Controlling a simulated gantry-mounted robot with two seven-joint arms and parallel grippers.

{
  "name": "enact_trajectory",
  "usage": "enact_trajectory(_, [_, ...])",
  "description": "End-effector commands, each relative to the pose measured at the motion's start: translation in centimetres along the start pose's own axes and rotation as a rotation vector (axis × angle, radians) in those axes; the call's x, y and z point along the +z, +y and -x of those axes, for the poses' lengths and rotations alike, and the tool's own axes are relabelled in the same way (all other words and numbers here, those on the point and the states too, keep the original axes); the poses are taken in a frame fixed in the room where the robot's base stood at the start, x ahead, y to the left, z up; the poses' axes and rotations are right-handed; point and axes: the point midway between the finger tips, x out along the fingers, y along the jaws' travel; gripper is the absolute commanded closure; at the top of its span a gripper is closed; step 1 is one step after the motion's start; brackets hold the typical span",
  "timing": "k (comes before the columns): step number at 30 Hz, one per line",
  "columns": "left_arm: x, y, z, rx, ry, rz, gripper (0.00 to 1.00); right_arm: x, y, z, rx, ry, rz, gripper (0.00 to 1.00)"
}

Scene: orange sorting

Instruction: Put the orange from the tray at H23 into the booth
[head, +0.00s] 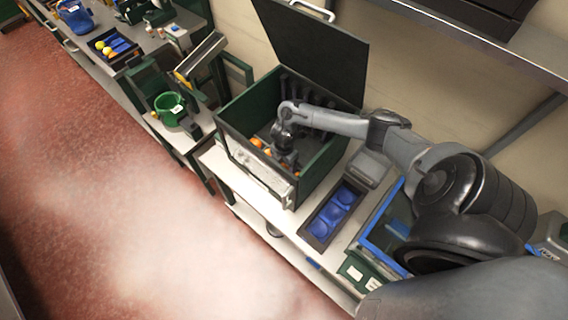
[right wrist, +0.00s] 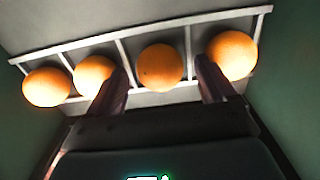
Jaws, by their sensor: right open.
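The booth (head: 262,168) is a dark green open-topped box with a raised lid (head: 318,50). My right gripper (head: 285,158) reaches down inside it. Oranges (head: 268,152) show around the gripper there. In the right wrist view my right gripper (right wrist: 162,66) is open. One orange (right wrist: 159,68) lies in a pale slatted rack (right wrist: 190,45), seen between the two fingers. An orange (right wrist: 232,54) is to the right, and two more are to the left. I cannot tell whether the fingers touch any. A tray (head: 318,229) with blue cups, no orange visible, lies right of the booth. No H23 label is readable.
A blue-edged bin (head: 370,243) and a grey device (head: 369,168) stand right of the booth. Further left are a green pot (head: 170,104) and a tray (head: 108,57) with yellow-orange fruit and blue cups. A shelf (head: 500,48) overhangs the back right. The red floor in front is clear.

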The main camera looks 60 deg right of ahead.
Motion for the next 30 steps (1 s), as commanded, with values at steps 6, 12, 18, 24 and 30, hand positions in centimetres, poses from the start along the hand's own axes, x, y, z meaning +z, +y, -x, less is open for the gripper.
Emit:
enact_trajectory(6, [-0.1, -0.1, 0.5, -0.004, -0.001, -0.005, 0.57, 0.1, 0.1, 3.6, 0.003, -0.002, 0.003, 0.17])
enact_trajectory(12, [-0.2, -0.1, 0.7, -0.003, -0.001, -0.004, 0.57, 0.0, 0.1, 7.3, 0.004, -0.001, 0.004, 0.17])
enact_trajectory(18, [-0.5, 0.0, 1.4, 0.001, -0.001, 0.001, 0.57, 0.1, 0.1, 10.3, 0.003, -0.003, 0.003, 0.17])
enact_trajectory(24, [-0.6, 0.1, 1.8, 0.006, 0.001, 0.007, 0.57, 0.0, 0.0, 11.3, 0.001, -0.001, 0.001, 0.17])
enact_trajectory(30, [-0.6, 0.1, 1.8, 0.006, 0.001, 0.008, 0.57, 0.0, 0.0, 11.3, 0.0, 0.0, 0.001, 0.17])
